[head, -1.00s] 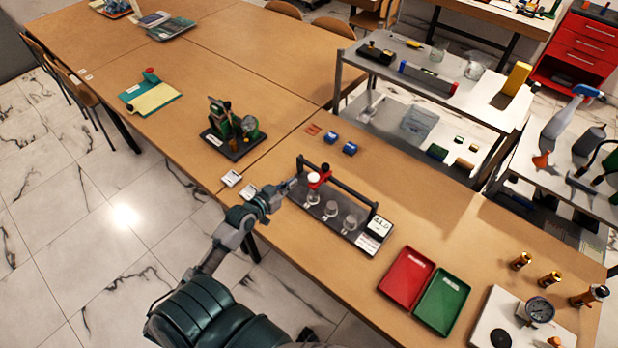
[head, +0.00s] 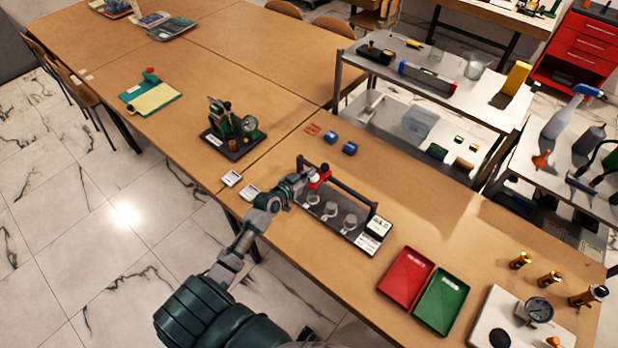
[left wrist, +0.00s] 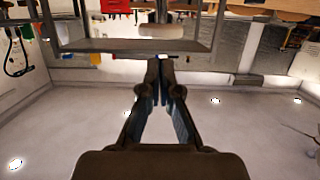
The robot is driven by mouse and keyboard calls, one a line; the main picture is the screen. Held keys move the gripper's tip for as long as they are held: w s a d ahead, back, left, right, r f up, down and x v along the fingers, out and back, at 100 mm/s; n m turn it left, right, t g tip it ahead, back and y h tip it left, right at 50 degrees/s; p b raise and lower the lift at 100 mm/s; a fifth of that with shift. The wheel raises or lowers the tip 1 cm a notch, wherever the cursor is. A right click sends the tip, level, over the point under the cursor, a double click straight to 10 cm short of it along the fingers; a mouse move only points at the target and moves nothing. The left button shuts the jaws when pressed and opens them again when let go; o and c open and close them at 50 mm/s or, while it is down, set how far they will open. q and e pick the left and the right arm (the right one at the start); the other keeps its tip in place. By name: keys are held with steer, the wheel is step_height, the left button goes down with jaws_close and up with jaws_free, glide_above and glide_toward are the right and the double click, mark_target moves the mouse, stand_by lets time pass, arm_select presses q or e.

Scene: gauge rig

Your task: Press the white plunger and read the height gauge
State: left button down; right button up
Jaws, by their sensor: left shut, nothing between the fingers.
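The gauge rig (head: 352,236) stands on the near table in the head view, with a dark frame, a red carriage (head: 321,175) with a black knob, and several clear cups on its base. The white plunger (head: 314,181) shows beside the carriage, partly covered by my gripper. A small display (head: 378,226) sits at the rig's right end; its digits are too small to read surely. My left gripper (head: 305,181) is shut and empty, right at the plunger; I cannot tell whether they touch. The left wrist view shows its closed fingers (left wrist: 160,70). My right gripper is not in view.
A red tray (head: 406,277) and a green tray (head: 442,300) lie right of the rig. Blue blocks (head: 349,149) lie behind it, and white tags (head: 232,178) lie to its left. A shelf cart stands behind the table.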

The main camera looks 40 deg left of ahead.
mark_target(313, 184)
arm_select(q)
steer(key=shift+f, duration=1.05)
